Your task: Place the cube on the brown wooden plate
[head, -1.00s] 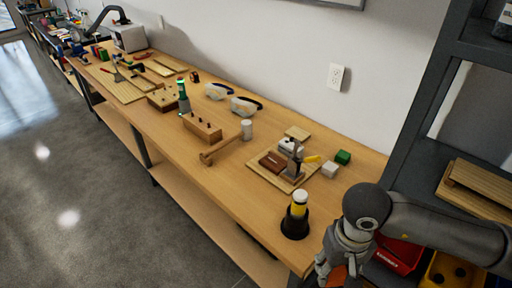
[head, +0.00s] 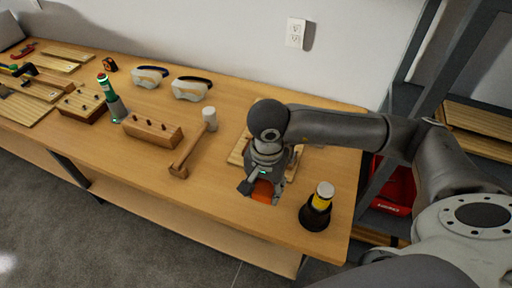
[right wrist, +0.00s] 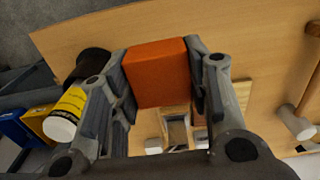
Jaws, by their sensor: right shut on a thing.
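An orange cube (right wrist: 158,73) is between the fingers of my right gripper (right wrist: 157,85) in the right wrist view. In the head view the right gripper (head: 261,190) points down over the table, with the orange cube (head: 263,192) showing at its tip. The gripper is shut on the cube. A wooden plate (head: 236,157) lies behind the gripper in the head view, mostly hidden by my arm. Part of this plate shows beyond the cube in the right wrist view (right wrist: 146,126). My left gripper is not in view.
A black cup-like stand with a yellow-and-white bottle (head: 322,197) is right of the gripper. The front table strip is mostly clear.

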